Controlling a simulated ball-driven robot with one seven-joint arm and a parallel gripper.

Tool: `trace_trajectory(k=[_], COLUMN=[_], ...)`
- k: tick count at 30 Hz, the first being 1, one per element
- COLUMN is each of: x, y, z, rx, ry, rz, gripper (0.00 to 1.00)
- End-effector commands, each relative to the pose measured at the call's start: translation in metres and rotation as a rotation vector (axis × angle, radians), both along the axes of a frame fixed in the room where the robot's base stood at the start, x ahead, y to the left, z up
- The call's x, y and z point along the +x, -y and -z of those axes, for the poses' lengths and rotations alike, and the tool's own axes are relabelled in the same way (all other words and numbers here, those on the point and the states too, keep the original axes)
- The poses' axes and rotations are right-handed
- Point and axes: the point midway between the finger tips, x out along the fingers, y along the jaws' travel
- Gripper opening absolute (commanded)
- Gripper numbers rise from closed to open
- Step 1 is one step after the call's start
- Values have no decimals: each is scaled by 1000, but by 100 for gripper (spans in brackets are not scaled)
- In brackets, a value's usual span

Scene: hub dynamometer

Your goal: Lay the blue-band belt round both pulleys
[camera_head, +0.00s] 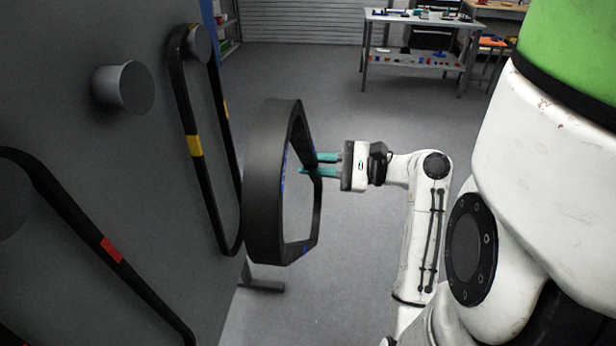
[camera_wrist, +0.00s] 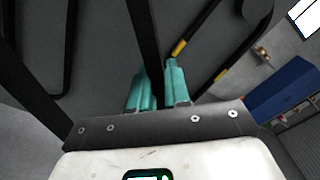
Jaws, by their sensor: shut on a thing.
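The blue-band belt (camera_head: 264,185) is a wide black loop with blue marks, mostly on its inner side. My gripper (camera_head: 316,164), with teal fingers, is shut on the belt's right-hand run. It holds the loop off the floor, in front of the grey panel and apart from the pulleys as far as I can tell. In the wrist view a dark strip of the belt (camera_wrist: 147,45) runs up from between my fingers (camera_wrist: 158,84). A bare grey round pulley (camera_head: 124,88) sticks out of the panel at upper left. I cannot tell which second pulley pairs with it.
The grey panel (camera_head: 110,190) fills the left. A yellow-band belt (camera_head: 205,190) hangs round a grey peg (camera_head: 200,45), close behind the held belt. A red-band belt (camera_head: 75,215) is at lower left. A workbench (camera_head: 425,20) stands far back; the floor between is clear.

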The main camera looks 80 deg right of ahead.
Motion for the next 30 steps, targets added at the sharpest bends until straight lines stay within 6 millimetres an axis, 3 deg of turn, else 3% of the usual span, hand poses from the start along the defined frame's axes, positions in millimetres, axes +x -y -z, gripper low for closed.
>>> trace_trajectory(k=[1, 18, 30], x=[0, -13, -20], y=[-3, -25, -38], z=[-11, -67, -96], rx=[-29, -383, -580], ry=[4, 32, 47], rz=[-3, -3, -4], gripper=[0, 0, 0])
